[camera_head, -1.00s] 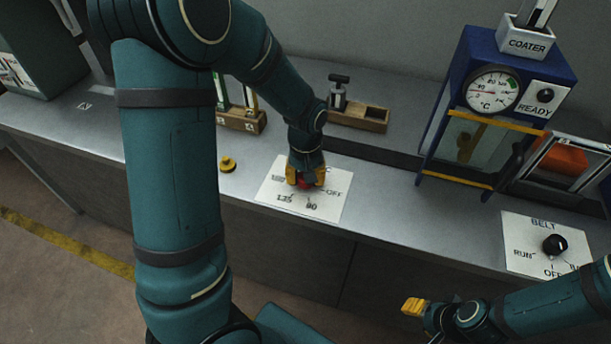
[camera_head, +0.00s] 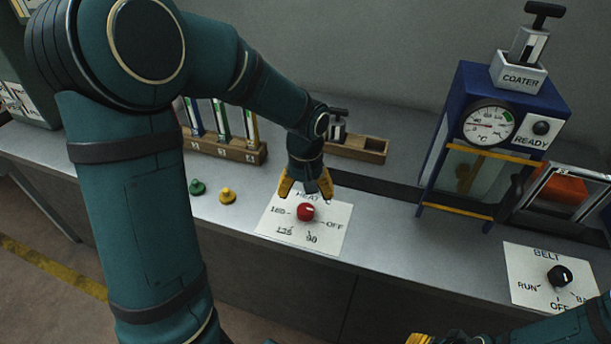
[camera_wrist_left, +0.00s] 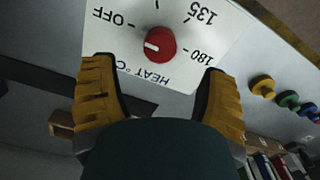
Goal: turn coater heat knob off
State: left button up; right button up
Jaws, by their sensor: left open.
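The red heat knob (camera_head: 306,212) sits on a white plate (camera_head: 275,224) marked HEAT, with OFF at the right and 90, 135 and 180 around it. My left gripper (camera_head: 307,190) is open and empty, just behind and above the knob, not touching it. In the left wrist view, the knob (camera_wrist_left: 158,44) is beyond the two spread yellow fingers (camera_wrist_left: 160,95). Its white mark points to the OFF side, a little past the OFF tick toward the HEAT lettering. My right gripper (camera_head: 420,339) shows only a yellow bit at the bottom edge.
The blue coater (camera_head: 462,110) with its dial gauge (camera_head: 488,125) stands at the right. A belt plate (camera_head: 525,265) with a black knob (camera_head: 559,276) lies at the front right. Green (camera_head: 197,187) and yellow (camera_head: 227,195) pegs and wooden racks (camera_head: 235,150) are left and behind.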

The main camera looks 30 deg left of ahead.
aim_at(306, 207)
pick_arm(q)
notch_tip(306, 207, up, 5)
jog(key=shift+r, duration=0.15)
dwell(0.6)
